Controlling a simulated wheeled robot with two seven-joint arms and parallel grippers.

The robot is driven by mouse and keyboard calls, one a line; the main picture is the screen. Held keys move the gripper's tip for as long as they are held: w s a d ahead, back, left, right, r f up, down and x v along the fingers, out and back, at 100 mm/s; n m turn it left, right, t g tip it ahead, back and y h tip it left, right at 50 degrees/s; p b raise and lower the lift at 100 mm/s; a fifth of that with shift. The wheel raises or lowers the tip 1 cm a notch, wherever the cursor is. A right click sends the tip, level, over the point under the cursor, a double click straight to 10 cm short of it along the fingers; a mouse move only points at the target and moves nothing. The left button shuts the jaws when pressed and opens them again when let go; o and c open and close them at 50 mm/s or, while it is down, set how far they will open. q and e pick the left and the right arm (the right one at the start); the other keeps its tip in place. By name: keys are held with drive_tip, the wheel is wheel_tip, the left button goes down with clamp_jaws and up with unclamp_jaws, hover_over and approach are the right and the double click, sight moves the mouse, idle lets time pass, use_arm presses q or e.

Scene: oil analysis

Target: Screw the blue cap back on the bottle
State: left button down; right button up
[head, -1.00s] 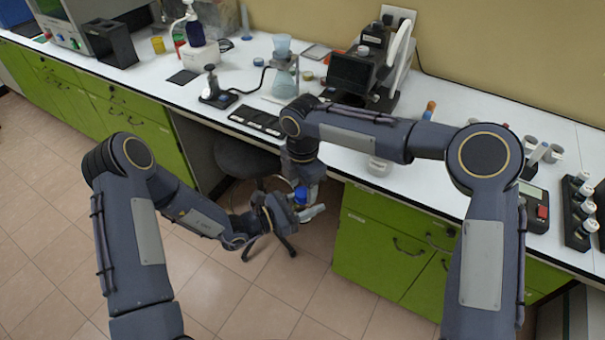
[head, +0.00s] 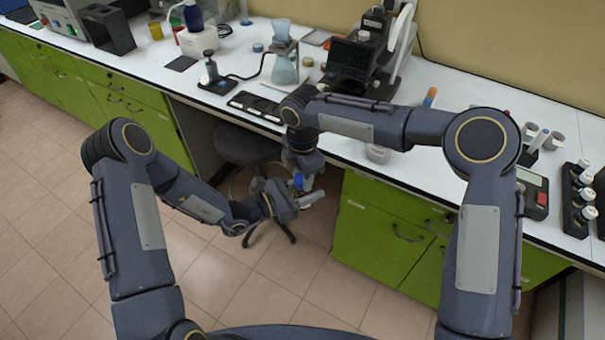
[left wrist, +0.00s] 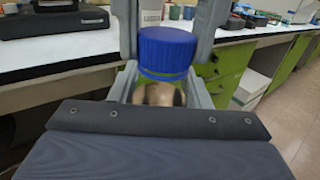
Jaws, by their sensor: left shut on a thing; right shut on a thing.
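The blue cap (left wrist: 166,52) sits at the top of the bottle (left wrist: 160,94) in the left wrist view; I cannot tell whether it is fully seated. In the head view the cap (head: 298,181) is a small blue patch between my two grippers. My left gripper (head: 296,202) is shut on the bottle, just below the cap. My right gripper (head: 303,172) comes down from above and is shut on the cap, its fingers on either side of it in the left wrist view. Most of the bottle is hidden by my left gripper.
Both grippers are in front of the white bench (head: 440,85), over the floor. A dark stool (head: 245,145) stands behind them, under the bench. Green cabinets (head: 385,230) lie to the right. A flask (head: 285,70), a dark instrument (head: 350,65) and a vial rack (head: 577,200) stand on the bench.

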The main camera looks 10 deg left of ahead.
drive_tip(key=m, duration=0.5)
drive_tip(key=shift+r, duration=0.1)
drive_tip(key=m, duration=0.3)
drive_tip(key=shift+m, duration=0.3)
drive_tip(key=m, duration=0.5)
drive_tip(key=shift+a, duration=0.1)
drive_tip(key=m, duration=0.3)
drive_tip(key=o, duration=1.2)
drive_tip(key=shift+c, duration=0.2)
wheel_tip(320, 180, up, 12)
